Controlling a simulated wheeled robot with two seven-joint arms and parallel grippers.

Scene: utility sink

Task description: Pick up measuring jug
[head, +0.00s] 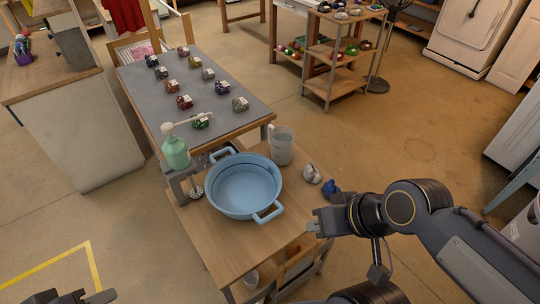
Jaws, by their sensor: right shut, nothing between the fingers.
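The measuring jug (282,148) is a translucent grey-white vessel. It stands upright on the wooden table at the back right of the blue basin. My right gripper (318,222) is shut and empty near the table's right front edge, in front of the jug and apart from it. My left gripper (92,297) shows only in part at the bottom left edge; its fingers are cut off and I cannot tell their state.
A blue two-handled basin (245,187) fills the middle of the wooden table (222,238). A green pump bottle (175,152) stands at its left. A silver item (312,173) and a dark blue item (331,187) lie right of the basin, near my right gripper.

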